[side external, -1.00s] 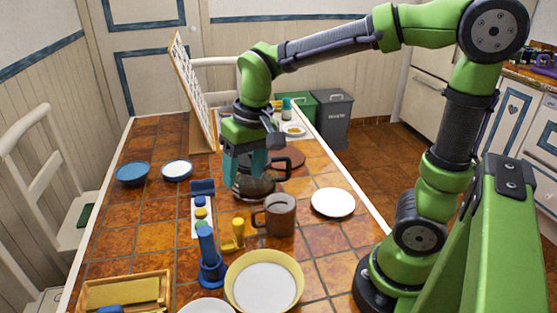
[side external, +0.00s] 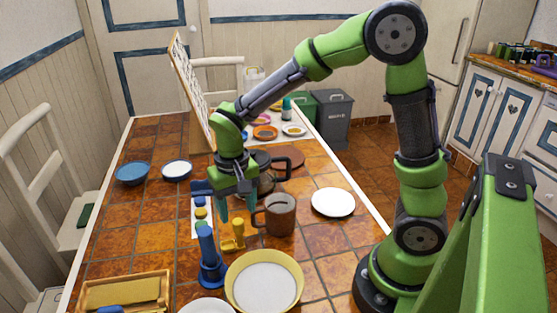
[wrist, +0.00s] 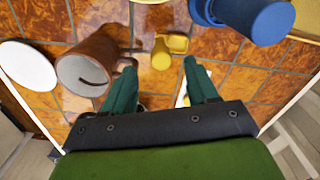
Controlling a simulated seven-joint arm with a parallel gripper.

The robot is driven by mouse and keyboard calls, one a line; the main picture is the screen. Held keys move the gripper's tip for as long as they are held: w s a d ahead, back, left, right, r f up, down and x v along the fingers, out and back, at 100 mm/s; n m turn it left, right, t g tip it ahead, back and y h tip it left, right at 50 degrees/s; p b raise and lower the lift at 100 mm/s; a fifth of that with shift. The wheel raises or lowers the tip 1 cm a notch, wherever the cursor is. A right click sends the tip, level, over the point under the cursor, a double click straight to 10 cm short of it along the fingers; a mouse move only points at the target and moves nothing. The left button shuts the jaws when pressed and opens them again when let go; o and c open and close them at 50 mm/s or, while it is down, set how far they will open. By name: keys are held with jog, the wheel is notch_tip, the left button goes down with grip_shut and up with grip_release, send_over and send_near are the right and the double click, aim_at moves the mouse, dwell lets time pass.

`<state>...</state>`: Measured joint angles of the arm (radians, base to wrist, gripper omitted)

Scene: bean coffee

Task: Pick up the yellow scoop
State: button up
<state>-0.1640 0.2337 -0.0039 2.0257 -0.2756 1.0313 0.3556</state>
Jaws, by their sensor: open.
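The yellow scoop (side external: 234,236) stands on the tiled table, between the blue grinder-like object and the brown mug. It also shows in the wrist view (wrist: 161,57), at upper middle. My gripper (side external: 239,207) is open and empty, pointing down above and just behind the scoop. In the wrist view its two green fingers (wrist: 157,82) are spread wide, with the scoop ahead of the gap between their tips. No contact with the scoop shows.
The brown mug (side external: 280,216) stands close to the right of the scoop. The blue upright object (side external: 209,262) is close on its left. A yellow-rimmed bowl (side external: 235,283) is in front. A glass coffee pot (side external: 266,186) is behind my gripper. A white plate (side external: 333,202) lies to the right.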

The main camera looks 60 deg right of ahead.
aim_at(237, 221)
jog(key=shift+w+f, duration=0.2)
jog(key=shift+f, duration=2.55)
jog(key=shift+c, duration=0.4)
grip_shut()
